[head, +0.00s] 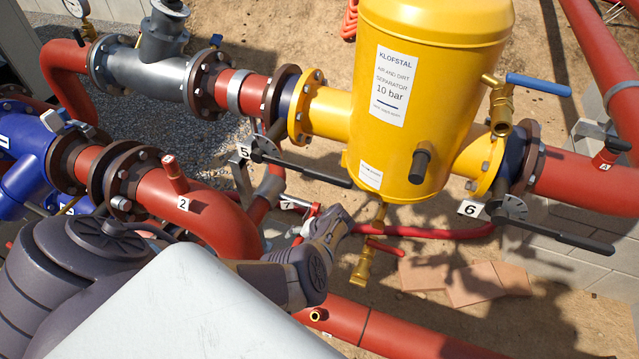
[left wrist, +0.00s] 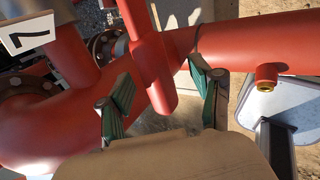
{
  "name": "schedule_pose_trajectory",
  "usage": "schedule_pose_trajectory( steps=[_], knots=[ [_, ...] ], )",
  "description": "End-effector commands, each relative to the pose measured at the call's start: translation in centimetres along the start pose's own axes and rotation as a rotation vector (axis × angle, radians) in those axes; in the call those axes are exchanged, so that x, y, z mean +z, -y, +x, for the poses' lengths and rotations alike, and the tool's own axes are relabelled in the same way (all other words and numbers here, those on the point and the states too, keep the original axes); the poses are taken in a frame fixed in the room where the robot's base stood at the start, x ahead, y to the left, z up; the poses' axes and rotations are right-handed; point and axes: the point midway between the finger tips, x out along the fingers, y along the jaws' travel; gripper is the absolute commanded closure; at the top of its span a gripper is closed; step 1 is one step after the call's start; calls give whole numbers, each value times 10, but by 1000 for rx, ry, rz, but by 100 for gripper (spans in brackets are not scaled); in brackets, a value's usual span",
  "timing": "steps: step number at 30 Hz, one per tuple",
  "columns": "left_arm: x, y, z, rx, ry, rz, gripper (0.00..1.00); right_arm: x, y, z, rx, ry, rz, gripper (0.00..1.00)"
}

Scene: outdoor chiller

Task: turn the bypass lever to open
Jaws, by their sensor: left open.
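A red bar with a rounded end, which looks like the bypass lever (left wrist: 153,65), stands out from the red pipework near the tag 7 in the left wrist view. My left gripper (left wrist: 163,86) is open, with one green-padded finger on each side of this bar. A gap shows between the bar and each finger. In the head view my left gripper (head: 338,224) reaches in beside the small tag 7 (head: 290,204), and red lever parts (head: 308,217) show just left of it. Its fingertips are hard to make out there. My right gripper is not in view.
A yellow separator tank (head: 428,80) stands behind the gripper. Black levers at tag 5 (head: 318,173) and tag 6 (head: 560,236) stick out close by. A brass drain valve (head: 362,268) with a red handle is just right of the gripper. Red pipes (head: 400,335) run below.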

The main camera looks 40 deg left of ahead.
Motion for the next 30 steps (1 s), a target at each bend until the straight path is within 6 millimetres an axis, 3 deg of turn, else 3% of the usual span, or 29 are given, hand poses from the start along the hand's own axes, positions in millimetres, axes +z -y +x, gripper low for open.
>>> schedule_pose_trajectory(
  steps=[2,6,17,30],
  knots=[
    [0,0,0,0,0,0,34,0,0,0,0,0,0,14],
    [0,0,0,0,0,0,10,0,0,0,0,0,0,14],
    [0,1,-2,-1,1,-1,10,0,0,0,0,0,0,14],
    [-1,3,-54,-3,1,-1,10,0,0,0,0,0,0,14]
  ],
)
